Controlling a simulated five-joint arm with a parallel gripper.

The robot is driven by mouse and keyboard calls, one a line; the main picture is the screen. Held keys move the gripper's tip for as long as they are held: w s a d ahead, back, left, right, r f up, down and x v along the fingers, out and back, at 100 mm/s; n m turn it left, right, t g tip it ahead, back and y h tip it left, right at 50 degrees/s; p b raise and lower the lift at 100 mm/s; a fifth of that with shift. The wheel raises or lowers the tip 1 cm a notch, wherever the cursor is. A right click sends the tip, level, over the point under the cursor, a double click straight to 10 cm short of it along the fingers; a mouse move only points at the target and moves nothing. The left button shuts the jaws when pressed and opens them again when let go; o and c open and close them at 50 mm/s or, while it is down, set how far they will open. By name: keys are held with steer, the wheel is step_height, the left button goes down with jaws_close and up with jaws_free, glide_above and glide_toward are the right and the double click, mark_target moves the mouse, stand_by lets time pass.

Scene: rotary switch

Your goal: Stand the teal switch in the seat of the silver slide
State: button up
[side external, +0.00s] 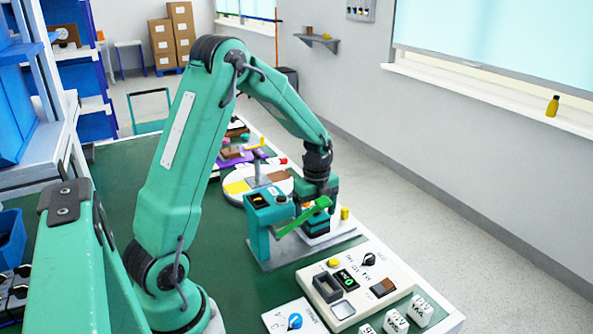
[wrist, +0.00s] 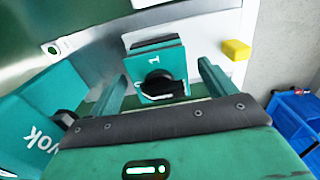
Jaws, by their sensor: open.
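The teal switch (wrist: 150,62) shows in the wrist view as a teal block with a black rotary knob, marked 1 and 0. It lies between the two fingers of my gripper (wrist: 160,80), which are apart, with a visible gap on the right side. In the side view my gripper (side external: 315,205) is low over the silver base of a teal machine, and the switch is mostly hidden there. A silver surface (wrist: 85,45) shows behind the switch in the wrist view. I cannot tell whether it is the slide, and its seat is not clearly visible.
A teal machine (side external: 266,212) with a small display and a bright green lever (side external: 303,216) stands close to my gripper. A yellow piece (wrist: 236,49) is to the right. A control panel (side external: 355,285) lies in front; a white turntable (side external: 236,190) stands behind.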

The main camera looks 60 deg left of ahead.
step_height(320, 180, up, 6)
steer(key=shift+r, duration=0.3)
steer(key=shift+r, duration=0.1)
steer(key=shift+d+r, duration=0.15)
steer(key=s+d+r+n+t, duration=0.1)
steer(key=s+d+r+n, duration=0.1)
steer(key=r, duration=0.1)
steer(key=s+d+r+n+t, duration=0.1)
steer(key=s+d+r+n, duration=0.1)
steer(key=d+r+n, duration=0.1)
steer(key=s+d+r+n, duration=0.2)
steer(key=d+r+n, duration=0.1)
steer(key=shift+s+r+t+y, duration=0.25)
steer(key=shift+r+t+y, duration=0.05)
steer(key=shift+t, duration=0.1)
steer(key=s+d+r+n+t, duration=0.2)
steer(key=s+d+n, duration=0.4)
steer(key=s+n, duration=0.4)
steer(key=shift+s+d+r+t, duration=0.35)
steer(key=shift+s+t, duration=0.05)
steer(key=shift+s, duration=0.15)
